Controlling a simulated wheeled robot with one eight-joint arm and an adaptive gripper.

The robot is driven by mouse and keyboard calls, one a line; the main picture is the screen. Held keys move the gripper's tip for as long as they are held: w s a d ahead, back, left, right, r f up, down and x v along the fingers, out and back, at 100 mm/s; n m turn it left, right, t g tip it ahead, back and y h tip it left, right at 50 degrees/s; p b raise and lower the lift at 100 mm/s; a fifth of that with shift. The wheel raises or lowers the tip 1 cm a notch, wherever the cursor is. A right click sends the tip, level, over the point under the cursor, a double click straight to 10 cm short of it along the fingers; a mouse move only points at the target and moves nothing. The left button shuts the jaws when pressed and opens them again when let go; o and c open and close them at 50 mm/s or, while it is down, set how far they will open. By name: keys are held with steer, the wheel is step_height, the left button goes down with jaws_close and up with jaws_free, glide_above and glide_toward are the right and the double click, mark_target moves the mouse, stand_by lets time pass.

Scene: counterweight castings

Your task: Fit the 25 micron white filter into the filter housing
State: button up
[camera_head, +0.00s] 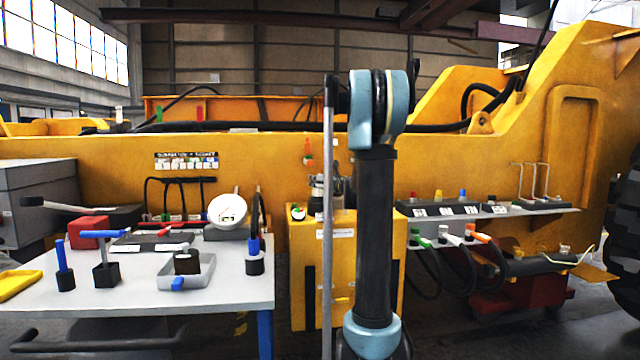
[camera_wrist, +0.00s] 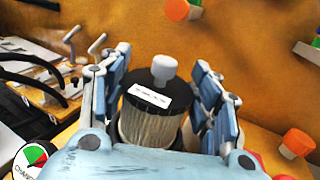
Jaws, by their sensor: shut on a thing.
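A pleated, pale filter with a black cap and a white knob (camera_wrist: 150,125) stands between the fingers of my gripper (camera_wrist: 155,88) in the wrist view. My gripper is shut on it, one finger on each side. The label on its cap is too small to read. The lower end of the filter is hidden by my gripper, so I cannot tell whether it sits in a housing. In the head view my arm hides most of the gripper, which is near the top of the yellow cabinet (camera_head: 300,265). I cannot make out the filter housing clearly.
A round red-and-green gauge marked CHANGE (camera_wrist: 32,160) is close at lower left. Orange knobs (camera_wrist: 297,143) stand at right. A grey table (camera_head: 215,290) with tools is at left. A shelf (camera_head: 530,212) with coloured items is at right.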

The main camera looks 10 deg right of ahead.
steer(key=shift+f, duration=1.9)
steer(key=o, duration=1.2)
step_height(320, 180, up, 10)
steer(key=shift+f, duration=0.15)
